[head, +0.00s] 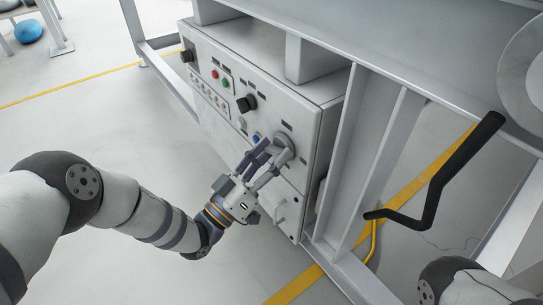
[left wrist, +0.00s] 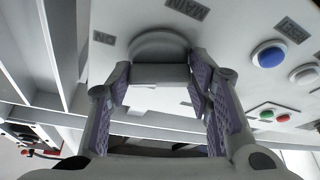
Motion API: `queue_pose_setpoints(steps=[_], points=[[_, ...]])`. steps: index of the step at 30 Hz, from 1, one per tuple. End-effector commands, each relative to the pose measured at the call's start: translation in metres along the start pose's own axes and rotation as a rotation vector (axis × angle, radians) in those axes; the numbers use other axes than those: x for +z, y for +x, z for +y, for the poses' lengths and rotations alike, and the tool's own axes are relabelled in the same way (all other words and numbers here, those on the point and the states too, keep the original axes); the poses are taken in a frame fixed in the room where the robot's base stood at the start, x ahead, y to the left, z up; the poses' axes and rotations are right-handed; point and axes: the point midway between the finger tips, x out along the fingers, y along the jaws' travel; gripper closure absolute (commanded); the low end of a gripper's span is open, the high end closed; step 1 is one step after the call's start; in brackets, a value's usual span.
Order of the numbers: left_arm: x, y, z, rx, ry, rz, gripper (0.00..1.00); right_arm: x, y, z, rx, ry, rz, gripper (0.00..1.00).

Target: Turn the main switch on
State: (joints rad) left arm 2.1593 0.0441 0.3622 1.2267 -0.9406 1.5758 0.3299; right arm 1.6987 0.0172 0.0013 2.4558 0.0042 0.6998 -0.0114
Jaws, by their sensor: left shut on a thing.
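The main switch (head: 286,146) is a round grey rotary knob at the lower right of the white control panel (head: 295,110). My left gripper (head: 268,158) reaches it from the front and is shut on it. In the left wrist view the two purple-padded fingers (left wrist: 158,78) sit on either side of the pale handle of the switch (left wrist: 160,48), with a MAIN label (left wrist: 187,8) above it. The fingers hide part of the handle, and I cannot read its on or off position. My right gripper is out of view.
A blue button (head: 256,138), a black knob (head: 246,103), and red (head: 214,74) and green (head: 225,84) buttons are on the same panel. Open floor (head: 90,130) lies left of the cabinet.

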Motion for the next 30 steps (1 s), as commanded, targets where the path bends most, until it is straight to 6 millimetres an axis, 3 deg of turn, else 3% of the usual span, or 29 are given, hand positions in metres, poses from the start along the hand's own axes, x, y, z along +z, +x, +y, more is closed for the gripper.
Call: queue_pose_setpoints(steps=[15,30], points=[[0.0002,0.0000,-0.0018,0.133,0.319,-0.001,0.81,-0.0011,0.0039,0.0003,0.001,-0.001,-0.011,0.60],[-0.0004,0.0000,-0.0021,0.163,0.391,-0.001,0.81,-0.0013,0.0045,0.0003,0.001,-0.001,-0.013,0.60]])
